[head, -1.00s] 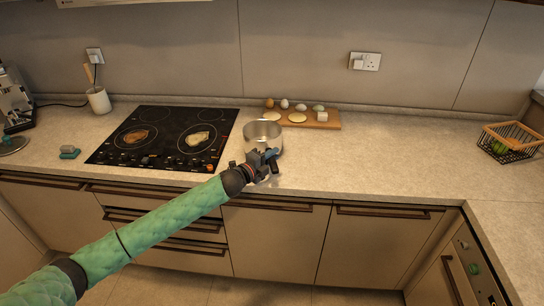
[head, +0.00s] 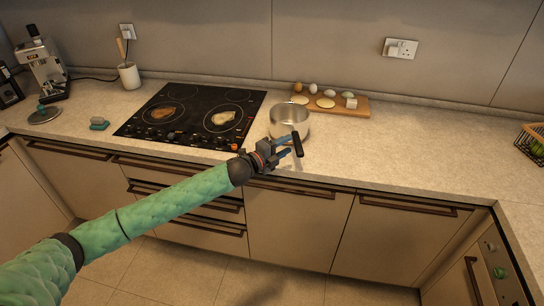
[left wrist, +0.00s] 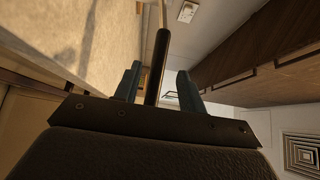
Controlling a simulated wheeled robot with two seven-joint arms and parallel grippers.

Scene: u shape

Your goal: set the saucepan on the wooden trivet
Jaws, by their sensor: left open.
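The steel saucepan (head: 289,122) stands upright on the counter to the right of the hob. Its dark handle (head: 297,146) points toward the counter's front edge. My left gripper (head: 290,147) is open at the handle, close to its fingertips. In the left wrist view the handle (left wrist: 162,50) appears as a dark bar between the two spread fingers of the left gripper (left wrist: 158,88); I cannot tell whether they touch it. I cannot make out a separate wooden trivet. My right gripper is out of view.
A wooden board (head: 360,108) with eggs and other food lies behind the saucepan. The black hob (head: 190,115) with food on two rings is to the left. A wire basket (head: 531,143) is at the far right. The counter right of the saucepan is clear.

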